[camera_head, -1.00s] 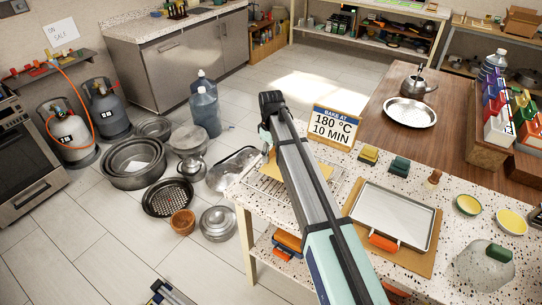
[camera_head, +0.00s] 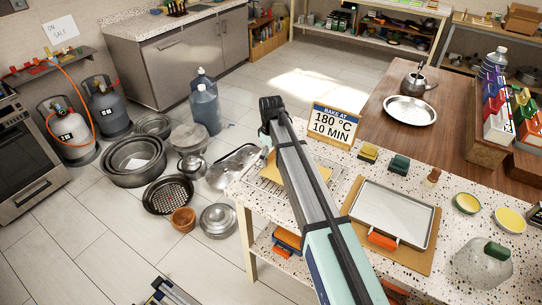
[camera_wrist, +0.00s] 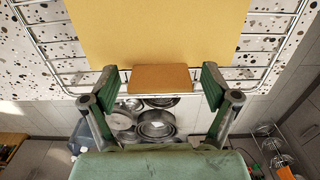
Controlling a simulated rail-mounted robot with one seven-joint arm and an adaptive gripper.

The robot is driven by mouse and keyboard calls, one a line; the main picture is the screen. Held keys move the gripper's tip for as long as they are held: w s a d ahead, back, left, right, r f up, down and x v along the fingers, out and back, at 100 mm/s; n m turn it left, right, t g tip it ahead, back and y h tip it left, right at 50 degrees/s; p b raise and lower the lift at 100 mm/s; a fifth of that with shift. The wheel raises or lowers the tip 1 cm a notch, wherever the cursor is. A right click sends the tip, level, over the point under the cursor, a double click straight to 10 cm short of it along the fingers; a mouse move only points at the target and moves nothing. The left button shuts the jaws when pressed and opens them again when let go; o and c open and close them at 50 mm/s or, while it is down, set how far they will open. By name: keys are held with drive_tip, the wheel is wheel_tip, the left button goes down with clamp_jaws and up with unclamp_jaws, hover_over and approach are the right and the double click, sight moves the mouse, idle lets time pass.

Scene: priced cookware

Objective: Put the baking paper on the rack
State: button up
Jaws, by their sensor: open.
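A yellow-tan sheet, which I take for the baking paper (camera_wrist: 160,30), lies flat over the wire rack (camera_wrist: 265,45) in the wrist view. A brown tab (camera_wrist: 160,78) sticks out at its near edge. My gripper (camera_wrist: 158,92) is open, with one green-padded finger on each side of the tab, apart from it. In the head view the sheet (camera_head: 312,176) and the rack (camera_head: 262,182) are at the left end of the speckled counter. My arm covers part of both there, and the fingertips are hidden.
A "Bake at 180 °C 10 min" sign (camera_head: 332,122) stands behind the rack. A metal tray (camera_head: 393,214) on a brown sheet lies to the right. Sponges (camera_head: 399,165) and bowls (camera_head: 467,204) are also on the counter. Pots crowd the floor at left.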

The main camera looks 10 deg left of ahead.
wheel_tip(320, 180, up, 12)
drive_tip(key=b, duration=0.3)
drive_tip(key=shift+r, duration=0.15)
idle(0.4)
